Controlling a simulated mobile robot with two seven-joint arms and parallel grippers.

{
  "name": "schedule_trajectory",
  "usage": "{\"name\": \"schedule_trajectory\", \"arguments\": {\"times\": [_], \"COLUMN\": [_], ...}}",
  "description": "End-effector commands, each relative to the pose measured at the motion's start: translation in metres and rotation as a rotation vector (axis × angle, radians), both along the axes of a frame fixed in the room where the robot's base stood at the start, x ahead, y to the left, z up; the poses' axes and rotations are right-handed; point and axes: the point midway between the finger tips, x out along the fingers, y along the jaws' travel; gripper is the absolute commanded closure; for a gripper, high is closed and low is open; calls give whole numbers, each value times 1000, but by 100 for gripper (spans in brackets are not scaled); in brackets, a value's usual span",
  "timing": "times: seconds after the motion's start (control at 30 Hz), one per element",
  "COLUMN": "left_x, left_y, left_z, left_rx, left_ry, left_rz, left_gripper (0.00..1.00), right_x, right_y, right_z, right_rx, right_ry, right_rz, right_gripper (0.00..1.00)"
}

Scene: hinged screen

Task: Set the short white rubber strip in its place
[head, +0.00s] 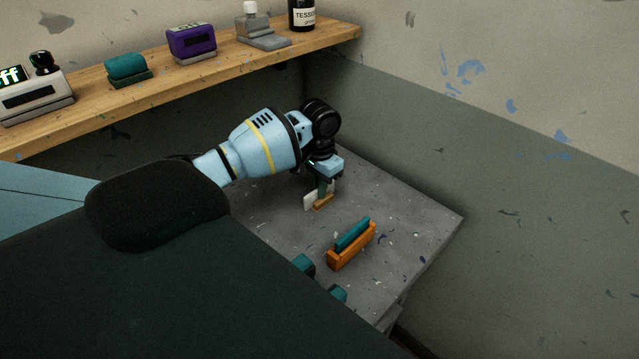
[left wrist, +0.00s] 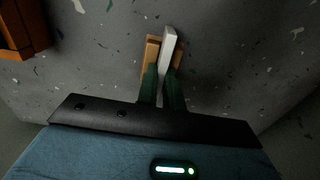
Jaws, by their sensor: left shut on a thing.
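My left gripper (head: 321,194) points down over the table. Its dark green fingers (left wrist: 161,88) are shut on the short white rubber strip (left wrist: 168,46). The strip also shows in the head view (head: 308,200), beside the fingers. A small tan slotted block (left wrist: 152,47) is right at the strip, with tan showing on both sides of it in the left wrist view. The block also shows under the fingers in the head view (head: 323,203). I cannot tell whether the strip sits down in the slot or just above it. My right gripper is not in view.
An orange holder (head: 350,254) with a teal strip (head: 352,234) stands nearer on the grey table (head: 415,222). Two teal pieces (head: 303,264) (head: 338,293) are partly hidden at the front. A wooden shelf (head: 200,78) with several objects runs along the wall. The table's right side is clear.

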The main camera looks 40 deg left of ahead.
Motion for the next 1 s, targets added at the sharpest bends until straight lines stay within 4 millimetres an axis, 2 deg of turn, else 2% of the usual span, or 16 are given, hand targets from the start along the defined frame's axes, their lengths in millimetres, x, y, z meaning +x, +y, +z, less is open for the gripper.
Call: {"name": "schedule_trajectory", "arguments": {"times": [0.1, 0.13, 0.3, 0.57, 0.67, 1.0], "left_x": [0, 0, 0, 0, 0, 1], "left_y": [0, 0, 0, 0, 0, 0], "left_z": [0, 0, 0, 0, 6, 57], "left_rx": [0, 0, 0, 0, 0, 1], "left_ry": [0, 0, 0, 0, -1, -4], "left_rz": [0, 0, 0, 0, 0, 1], "left_gripper": [100, 88, 66, 66, 66, 66], "right_x": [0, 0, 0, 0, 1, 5], "right_y": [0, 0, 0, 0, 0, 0], "right_z": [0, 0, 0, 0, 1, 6], "right_rx": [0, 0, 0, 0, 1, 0], "right_ry": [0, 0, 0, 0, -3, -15], "right_rz": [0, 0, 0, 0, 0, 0], "right_gripper": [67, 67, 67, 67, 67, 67]}}
